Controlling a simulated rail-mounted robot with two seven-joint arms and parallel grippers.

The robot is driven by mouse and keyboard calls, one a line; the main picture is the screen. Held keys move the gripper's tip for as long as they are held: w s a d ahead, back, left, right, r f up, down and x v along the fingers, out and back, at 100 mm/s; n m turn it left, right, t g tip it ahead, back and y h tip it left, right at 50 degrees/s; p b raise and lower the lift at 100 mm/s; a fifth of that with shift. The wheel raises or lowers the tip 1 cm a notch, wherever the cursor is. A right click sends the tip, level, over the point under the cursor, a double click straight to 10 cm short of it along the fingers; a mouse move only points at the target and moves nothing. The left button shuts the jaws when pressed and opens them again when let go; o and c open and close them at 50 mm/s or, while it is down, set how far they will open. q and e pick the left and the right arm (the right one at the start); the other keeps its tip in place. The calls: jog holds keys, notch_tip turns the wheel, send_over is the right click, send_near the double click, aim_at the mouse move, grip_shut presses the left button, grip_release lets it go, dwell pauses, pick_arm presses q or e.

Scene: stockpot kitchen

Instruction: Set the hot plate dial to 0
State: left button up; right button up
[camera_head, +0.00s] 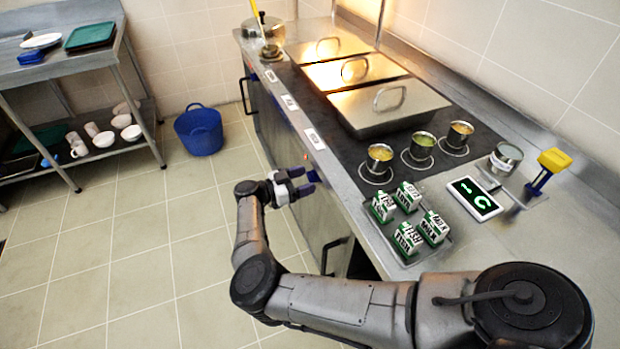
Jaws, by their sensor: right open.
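The hot plate (345,150) is a long dark surface set in the steel counter, with lidded pans and small pots on it. Its dial cannot be made out; the counter's front face near my right gripper is partly hidden by the gripper. A small red light (306,157) shows on that front face, just above the gripper. My right gripper (313,181) is open, at the counter's front face, with its fingers pointing right toward it. Whether it touches anything there I cannot tell. My left gripper is not in view.
Milk cartons (409,238) stand on a tray near the counter's front edge, beside a display (474,198). Three lidded pans (385,105) stand farther back. A blue bucket (199,132) and a steel shelf (70,66) are at left. The tiled floor between is clear.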

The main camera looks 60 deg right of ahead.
aim_at(313, 176)
jog(key=shift+x, duration=1.2)
jog(key=shift+c, duration=0.3)
